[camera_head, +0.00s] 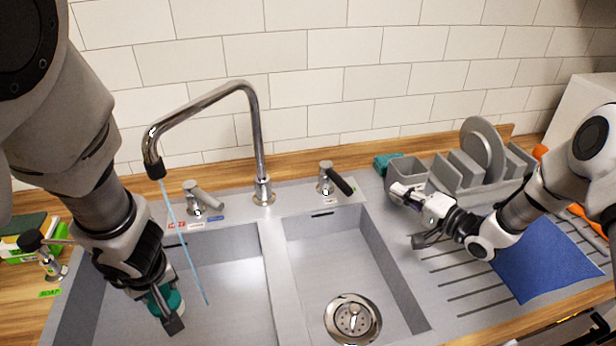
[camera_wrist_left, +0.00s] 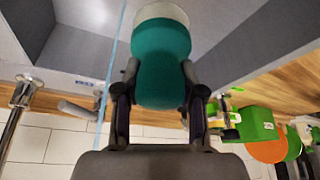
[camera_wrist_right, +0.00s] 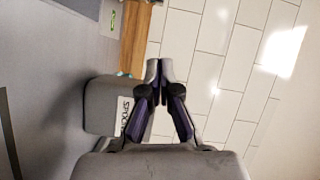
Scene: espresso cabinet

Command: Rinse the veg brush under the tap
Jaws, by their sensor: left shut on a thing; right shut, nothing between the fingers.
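The veg brush (camera_head: 172,303) is teal green with a pale end. My left gripper (camera_head: 158,306) is shut on it over the left basin (camera_head: 235,290). The brush fills the space between the fingers in the left wrist view (camera_wrist_left: 161,62). The chrome tap (camera_head: 205,102) runs a thin blue stream of water (camera_head: 184,232) into the left basin. The stream passes just beside the brush; I cannot tell if it touches. My right gripper (camera_head: 398,191) is shut and empty beside the grey cutlery caddy (camera_head: 408,172); its closed fingertips show in the right wrist view (camera_wrist_right: 160,68).
Two lever handles (camera_head: 203,198) (camera_head: 333,181) stand behind the basins. The right basin (camera_head: 340,262) is empty. A dish rack with plates (camera_head: 483,150) and a blue cloth (camera_head: 545,262) are on the right. A soap pump (camera_head: 45,255) stands at the left.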

